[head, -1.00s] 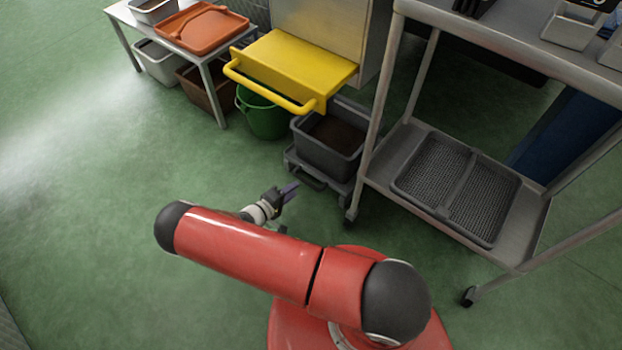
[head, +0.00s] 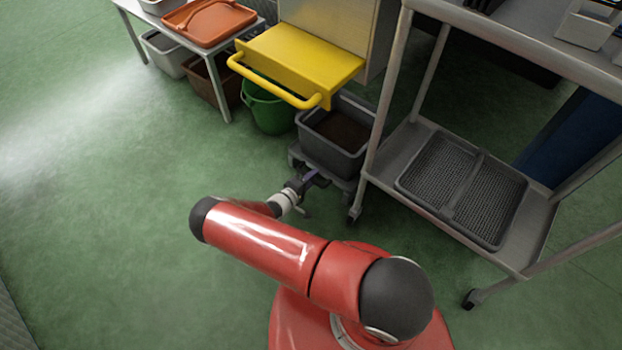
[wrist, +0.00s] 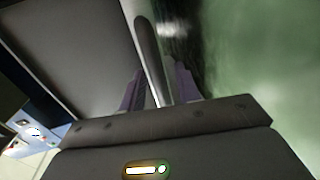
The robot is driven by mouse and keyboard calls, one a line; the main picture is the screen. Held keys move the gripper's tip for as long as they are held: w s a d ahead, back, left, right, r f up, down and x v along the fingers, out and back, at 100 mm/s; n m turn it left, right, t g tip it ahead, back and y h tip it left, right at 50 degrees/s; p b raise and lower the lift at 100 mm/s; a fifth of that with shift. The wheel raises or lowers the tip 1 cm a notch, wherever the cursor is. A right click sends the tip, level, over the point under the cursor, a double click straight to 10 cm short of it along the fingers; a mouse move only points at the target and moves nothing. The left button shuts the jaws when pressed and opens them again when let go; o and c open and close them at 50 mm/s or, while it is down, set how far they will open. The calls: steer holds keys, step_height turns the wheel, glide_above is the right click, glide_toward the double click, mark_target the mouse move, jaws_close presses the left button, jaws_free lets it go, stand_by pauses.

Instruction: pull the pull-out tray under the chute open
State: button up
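The pull-out tray (head: 350,183) is a low dark grey frame near the floor, under the grey bin (head: 330,155) and just right of the yellow hood. A dark bar handle on its front (wrist: 150,55) shows in the wrist view, running between my two purple fingers. My gripper (head: 309,178) is at the tray's front handle in the head view; it also shows in the wrist view (wrist: 160,82). The fingers stand apart on either side of the bar, with a narrow gap visible at the right finger. Contact cannot be told. The tray sits pushed in.
The yellow hood with its own handle (head: 300,62) overhangs from the left. A green bucket (head: 266,110) stands left of the bin. A metal trolley (head: 540,222) with a leg close by is at right. Green floor in front and left is clear.

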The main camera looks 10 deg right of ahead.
jaws_close()
steer(key=f+b+v, duration=0.1)
steer(key=v, duration=0.6)
steer(key=f+b+v, duration=0.1)
steer(key=f+v, duration=0.1)
steer(key=v, duration=0.6)
steer(key=a+f+b+v, duration=0.1)
steer(key=f+b+v, duration=0.1)
steer(key=v, duration=0.6)
steer(key=shift+s, duration=0.4)
steer(key=shift+s+a, duration=0.4)
steer(key=shift+a, duration=0.2)
steer(key=shift+r, duration=0.1)
jaws_free()
